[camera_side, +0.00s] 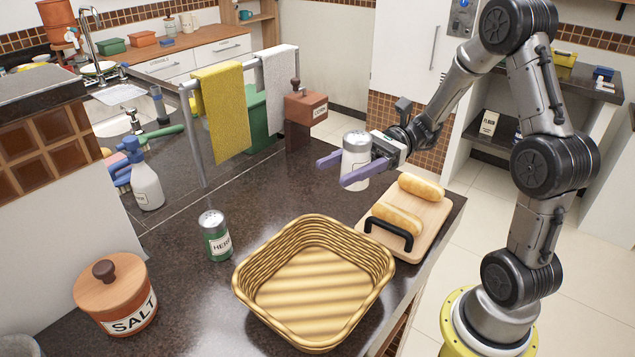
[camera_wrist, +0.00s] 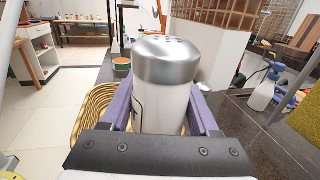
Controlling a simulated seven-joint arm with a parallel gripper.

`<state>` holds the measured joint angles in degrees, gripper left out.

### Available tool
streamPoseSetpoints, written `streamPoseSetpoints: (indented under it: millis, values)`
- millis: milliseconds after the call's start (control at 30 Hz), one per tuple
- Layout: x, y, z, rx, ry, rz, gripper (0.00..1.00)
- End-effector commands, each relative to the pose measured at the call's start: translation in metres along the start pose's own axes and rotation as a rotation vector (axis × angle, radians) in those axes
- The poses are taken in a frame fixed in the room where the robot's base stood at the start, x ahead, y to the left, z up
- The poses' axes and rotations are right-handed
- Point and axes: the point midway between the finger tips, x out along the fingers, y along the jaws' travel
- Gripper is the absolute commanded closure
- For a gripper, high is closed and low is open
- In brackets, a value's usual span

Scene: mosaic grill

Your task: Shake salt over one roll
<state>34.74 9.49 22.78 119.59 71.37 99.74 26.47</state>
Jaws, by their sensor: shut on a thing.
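My gripper (camera_side: 343,171) has purple fingers and is shut on a white shaker (camera_side: 356,160) with a silver perforated lid. The shaker is upright in the side view, held above the counter, behind and left of the cutting board. In the wrist view the shaker (camera_wrist: 160,90) fills the middle between the fingers, and only the edge of its label shows. Two rolls (camera_side: 398,217) lie on a wooden cutting board (camera_side: 437,217) at the counter's right edge. The far roll (camera_side: 421,186) is a little to the right of and below my gripper in the picture.
A wicker basket (camera_side: 244,279) stands empty at the front. A green herb shaker (camera_side: 216,237) and a salt crock (camera_side: 116,299) stand left of it. A black handle (camera_side: 388,229) rises at the board's near end. A towel rail (camera_side: 222,64) stands behind.

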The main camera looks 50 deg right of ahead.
Motion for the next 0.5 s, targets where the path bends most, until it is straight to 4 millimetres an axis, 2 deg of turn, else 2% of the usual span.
streamPoseSetpoints:
  millis: [33, 200, 500]
  values:
    - [-0.014, 0.004, 0.008, -0.004, 0.002, -0.075, 1.00]
    - [-0.050, 0.016, 0.024, -0.003, 0.002, -0.289, 1.00]
    - [-0.087, 0.028, 0.039, -0.001, 0.001, -0.511, 1.00]
